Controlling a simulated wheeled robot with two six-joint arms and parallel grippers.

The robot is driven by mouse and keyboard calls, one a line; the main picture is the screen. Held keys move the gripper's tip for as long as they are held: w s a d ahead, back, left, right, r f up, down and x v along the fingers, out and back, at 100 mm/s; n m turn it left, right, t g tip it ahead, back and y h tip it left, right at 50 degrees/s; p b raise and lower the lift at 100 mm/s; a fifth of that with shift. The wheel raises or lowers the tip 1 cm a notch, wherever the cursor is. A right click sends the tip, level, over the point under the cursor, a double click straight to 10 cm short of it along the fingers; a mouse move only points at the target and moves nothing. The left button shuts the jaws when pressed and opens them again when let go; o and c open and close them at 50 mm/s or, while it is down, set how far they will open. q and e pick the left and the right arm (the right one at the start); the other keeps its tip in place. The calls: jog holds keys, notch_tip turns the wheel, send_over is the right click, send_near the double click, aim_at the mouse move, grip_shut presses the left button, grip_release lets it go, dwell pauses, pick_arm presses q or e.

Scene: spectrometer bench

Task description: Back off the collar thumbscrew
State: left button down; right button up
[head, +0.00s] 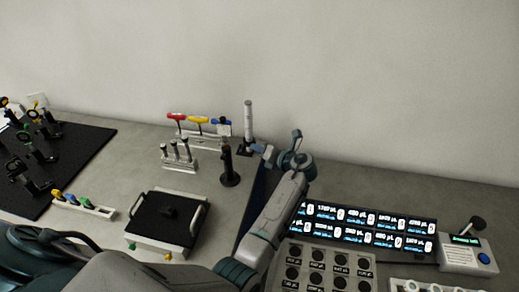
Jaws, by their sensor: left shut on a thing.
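My left gripper (260,150) reaches in over the bench on its grey arm, fingers toward the left. It is shut on a small dark part, apparently the collar thumbscrew, which its fingers mostly hide. Just left of the fingertips stands a black post holder (228,165) on a round base, upright. Behind it a tall silver post (248,118) rises upright from a dark foot. At this size I cannot tell which post bears the collar. My right gripper is not in view.
A rack with red, yellow and blue-handled tools (197,120) and a small holder of posts (178,157) stand left of the posts. A black tray with white handles (166,218) lies in front. Lit displays (365,229) lie right of my arm. A black optics breadboard (70,160) is far left.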

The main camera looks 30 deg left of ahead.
pick_arm(q)
jog(key=shift+a+r+p, duration=0.1)
jog(key=shift+r+p, duration=0.05)
jog(key=shift+p, duration=0.3)
jog(key=n+p, duration=0.1)
jog(key=p, duration=0.1)
jog(key=n+t+h+p, duration=0.1)
jog(key=p, duration=0.1)
jog(key=shift+s+a+r+n, duration=0.1)
jog(key=shift+s+r+n, duration=0.05)
jog(key=shift+n, duration=0.15)
jog(key=shift+s+n+t+h+p, duration=0.1)
jog(key=shift+n+t+h+p, duration=0.35)
jog(key=shift+n, duration=0.25)
jog(key=shift+n+h, duration=0.25)
jog(key=shift+n, duration=0.05)
jog(key=shift+a, duration=0.1)
jog(key=c, duration=1.4)
grip_release()
jog(key=shift+f, duration=0.2)
jog(key=shift+a, duration=0.1)
jog(key=shift+t, duration=0.25)
